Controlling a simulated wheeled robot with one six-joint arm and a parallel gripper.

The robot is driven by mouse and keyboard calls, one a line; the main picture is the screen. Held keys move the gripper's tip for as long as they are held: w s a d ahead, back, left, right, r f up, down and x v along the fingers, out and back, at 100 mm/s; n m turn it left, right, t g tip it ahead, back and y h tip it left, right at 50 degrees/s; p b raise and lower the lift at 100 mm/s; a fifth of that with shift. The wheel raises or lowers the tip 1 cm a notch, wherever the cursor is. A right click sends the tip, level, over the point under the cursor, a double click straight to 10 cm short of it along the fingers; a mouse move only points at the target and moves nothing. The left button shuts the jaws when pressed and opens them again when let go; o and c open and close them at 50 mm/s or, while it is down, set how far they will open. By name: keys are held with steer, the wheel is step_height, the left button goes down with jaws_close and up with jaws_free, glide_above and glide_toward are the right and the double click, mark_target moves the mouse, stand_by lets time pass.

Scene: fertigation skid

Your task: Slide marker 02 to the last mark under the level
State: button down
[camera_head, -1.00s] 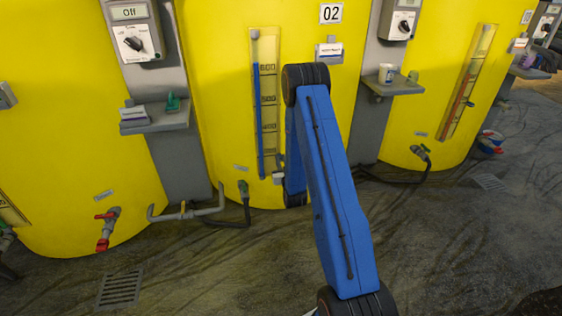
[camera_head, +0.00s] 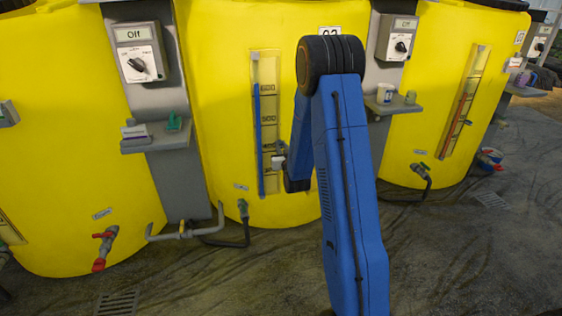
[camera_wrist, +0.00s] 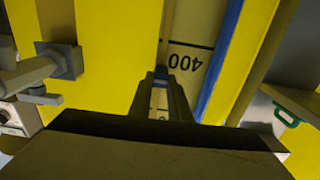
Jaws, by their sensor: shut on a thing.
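Tank 02 (camera_head: 225,110) is yellow and carries an upright level gauge (camera_head: 269,65) with a scale and a blue level column (camera_head: 259,130). The column's top stands a little above the 600 mark in the head view. My gripper (camera_head: 280,150) is at the gauge's right side, partly hidden by my arm. The 400 label (camera_wrist: 186,62) lies just past the fingertips, slightly below the marker on the tank.
A shelf (camera_head: 150,140) with a green object stands left of the tank. A shelf (camera_head: 392,105) with a white cup is at the right. Pipes and a valve (camera_head: 185,230) run low at the tank's left. The floor in front is open.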

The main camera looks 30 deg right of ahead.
glide_toward(278, 91)
steer(key=x, duration=0.4)
steer(key=shift+w+d, duration=0.1)
steer(key=shift+w, duration=0.15)
steer(key=c, duration=1.6)
jaws_free()
steer(key=shift+r, duration=0.1)
steer(key=shift+c, duration=0.2)
steer(key=shift+s, duration=0.1)
steer(key=v, duration=1.7)
steer(key=shift+s, duration=0.1)
